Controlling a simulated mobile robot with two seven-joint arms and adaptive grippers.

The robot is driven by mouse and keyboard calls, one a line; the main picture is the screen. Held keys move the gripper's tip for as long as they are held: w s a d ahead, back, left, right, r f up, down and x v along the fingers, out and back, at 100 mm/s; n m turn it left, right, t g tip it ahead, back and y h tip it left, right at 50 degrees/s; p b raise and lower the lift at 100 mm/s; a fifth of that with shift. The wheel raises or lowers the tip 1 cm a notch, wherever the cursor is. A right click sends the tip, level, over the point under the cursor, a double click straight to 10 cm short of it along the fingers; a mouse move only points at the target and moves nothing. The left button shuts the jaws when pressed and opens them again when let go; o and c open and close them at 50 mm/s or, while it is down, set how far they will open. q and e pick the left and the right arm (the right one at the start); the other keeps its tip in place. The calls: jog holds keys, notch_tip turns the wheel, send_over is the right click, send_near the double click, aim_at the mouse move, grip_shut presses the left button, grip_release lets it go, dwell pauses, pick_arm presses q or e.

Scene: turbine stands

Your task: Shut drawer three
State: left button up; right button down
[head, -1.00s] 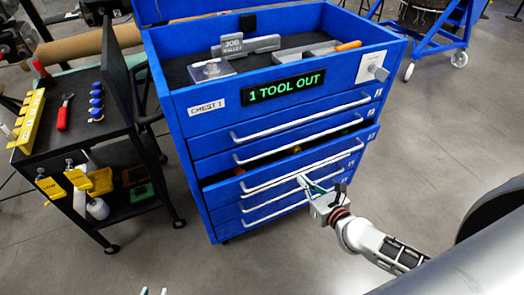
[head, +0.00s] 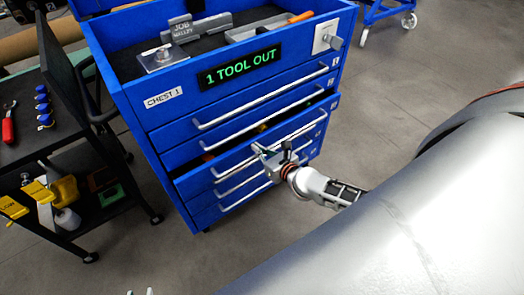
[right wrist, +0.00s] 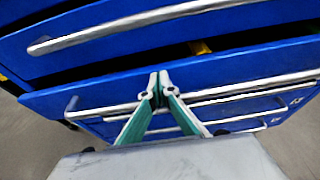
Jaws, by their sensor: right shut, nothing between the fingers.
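The blue tool chest (head: 165,125) has several drawers with white bar handles. Drawer three (head: 190,182) stands partly pulled out, its front proud of the drawers around it, with a dark gap above it. Its front also shows in the right wrist view (right wrist: 245,72). My right gripper (head: 258,150) is at the middle of this drawer's front, by its handle (right wrist: 100,111). In the right wrist view its teal fingers (right wrist: 158,84) are shut and empty, tips overlapping the handle; contact is unclear. Only my left gripper's two separated tips (head: 140,292) show at the bottom edge.
A lit sign (head: 240,67) on the chest reads "1 TOOL OUT". A dark cart (head: 85,155) with tools stands close on the chest's left. A blue wheeled stand (head: 385,12) is at the back right. Grey floor (head: 400,85) is clear right of the chest.

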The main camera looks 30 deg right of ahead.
aim_at(250, 140)
jog(key=shift+w, duration=0.1)
jog(key=w, duration=0.5)
jog(key=shift+w+a, duration=0.15)
jog(key=shift+a, duration=0.1)
jog(key=shift+r, duration=0.1)
jog(key=shift+r, duration=0.1)
